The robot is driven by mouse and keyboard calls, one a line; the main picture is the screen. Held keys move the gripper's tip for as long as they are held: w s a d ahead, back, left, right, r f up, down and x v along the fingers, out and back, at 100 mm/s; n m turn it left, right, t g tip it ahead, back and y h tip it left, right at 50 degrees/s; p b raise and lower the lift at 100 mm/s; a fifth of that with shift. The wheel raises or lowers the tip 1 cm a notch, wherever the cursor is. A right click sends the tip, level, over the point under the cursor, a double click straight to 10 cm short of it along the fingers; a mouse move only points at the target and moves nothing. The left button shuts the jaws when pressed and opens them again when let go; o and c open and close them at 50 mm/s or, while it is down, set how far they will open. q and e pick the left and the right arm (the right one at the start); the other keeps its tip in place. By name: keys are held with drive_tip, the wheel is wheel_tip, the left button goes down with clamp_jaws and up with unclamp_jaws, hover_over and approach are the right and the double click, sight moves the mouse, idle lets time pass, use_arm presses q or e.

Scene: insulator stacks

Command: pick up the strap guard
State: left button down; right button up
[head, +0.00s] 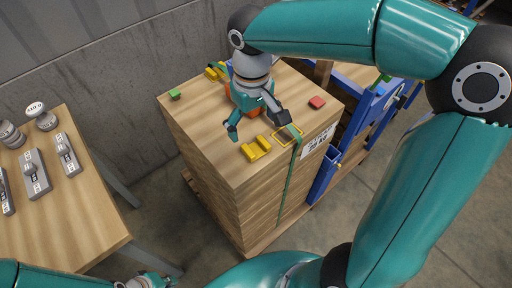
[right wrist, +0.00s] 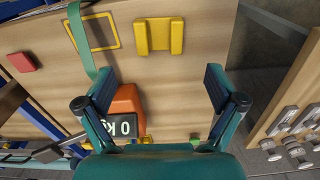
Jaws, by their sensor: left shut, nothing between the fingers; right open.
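The yellow strap guard (head: 256,148) lies on top of the wooden stack, near its front edge. It shows in the right wrist view (right wrist: 159,37) as a channel-shaped piece, ahead of the fingers. My right gripper (head: 258,124) is open above the stack, just behind the guard and apart from it. Its spread fingers (right wrist: 159,80) hold nothing. A yellow outline (right wrist: 92,33) is marked beside the guard, with the green strap (head: 289,180) running across it and down the stack's side. My left gripper (head: 150,281) is shut and empty at the bottom edge, partly cut off.
A red block (head: 317,102) and a green block (head: 174,95) sit on the stack. Another yellow piece (head: 212,73) lies at its far edge. An orange device (right wrist: 128,102) with a dark display stands near my right gripper. A blue frame (head: 322,178) flanks the stack; a table (head: 75,225) stands left.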

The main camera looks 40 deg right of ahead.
sight(254, 148)
drive_tip(key=shift+s+f, duration=0.2)
drive_tip(key=shift+f, duration=3.1)
drive_tip(key=c, duration=1)
drive_tip(key=shift+c, duration=0.2)
drive_tip(key=shift+r, duration=0.2)
